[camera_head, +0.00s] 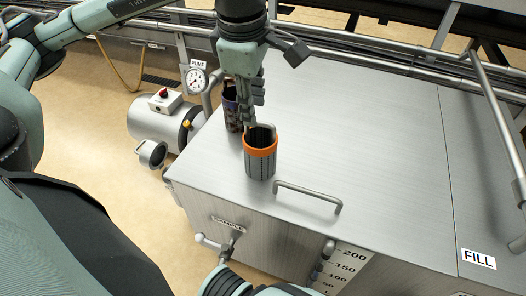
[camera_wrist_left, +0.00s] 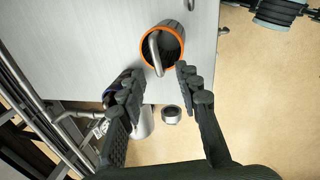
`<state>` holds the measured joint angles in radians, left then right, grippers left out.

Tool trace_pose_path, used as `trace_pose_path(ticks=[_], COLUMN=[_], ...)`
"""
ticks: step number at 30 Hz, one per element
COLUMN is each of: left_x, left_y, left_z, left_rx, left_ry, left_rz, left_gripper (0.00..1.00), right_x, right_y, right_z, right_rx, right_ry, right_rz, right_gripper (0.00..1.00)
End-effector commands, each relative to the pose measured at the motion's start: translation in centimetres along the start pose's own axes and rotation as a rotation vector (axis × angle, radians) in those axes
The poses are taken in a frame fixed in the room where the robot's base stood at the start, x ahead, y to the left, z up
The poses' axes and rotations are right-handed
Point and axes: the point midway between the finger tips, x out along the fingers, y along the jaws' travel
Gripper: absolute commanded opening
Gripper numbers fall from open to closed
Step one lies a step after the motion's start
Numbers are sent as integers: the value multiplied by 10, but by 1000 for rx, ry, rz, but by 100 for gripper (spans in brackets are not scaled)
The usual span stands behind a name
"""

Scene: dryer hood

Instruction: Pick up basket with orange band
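The basket with the orange band (camera_head: 259,165) stands upright near the front left of the steel hood top. It is a dark ribbed cylinder with an orange rim and a grey looped handle. In the left wrist view, the basket (camera_wrist_left: 148,61) is just beyond the fingertips, with its handle lying across the opening. My left gripper (camera_head: 257,124) is above and behind the basket in the head view, pointing down. In the left wrist view, the left gripper (camera_wrist_left: 157,76) has its fingers wide apart with nothing between them. My right gripper is not in view.
A second basket with a purple band (camera_head: 230,108) stands close behind, partly hidden by the left gripper. A bar handle (camera_head: 308,194) rises from the top to the right of the orange-banded basket. A pump (camera_head: 158,122) and gauge stand left. The top is clear to the right.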

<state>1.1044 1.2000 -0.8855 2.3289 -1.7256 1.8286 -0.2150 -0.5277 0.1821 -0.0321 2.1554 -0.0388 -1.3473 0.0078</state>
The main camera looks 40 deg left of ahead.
Motion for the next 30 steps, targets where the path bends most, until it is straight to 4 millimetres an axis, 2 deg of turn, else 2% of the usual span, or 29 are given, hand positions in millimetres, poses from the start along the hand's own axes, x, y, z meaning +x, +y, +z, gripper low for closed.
trace_pose_path(ticks=[8, 12, 16, 22, 30], left_x=[36, 56, 63, 63, 63], left_y=[3, 4, 4, 4, 4], left_z=[6, 7, 7, 8, 8], left_rx=[3, 3, 4, 4, 4], left_ry=[-1, -3, -3, -4, -5], left_rz=[-7, -5, -3, -3, -3], left_gripper=[33, 33, 33, 33, 0], right_x=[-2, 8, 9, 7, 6], right_y=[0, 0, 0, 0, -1], right_z=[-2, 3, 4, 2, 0], right_rx=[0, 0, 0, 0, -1], right_ry=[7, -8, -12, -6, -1], right_rz=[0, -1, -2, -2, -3], right_gripper=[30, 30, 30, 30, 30])
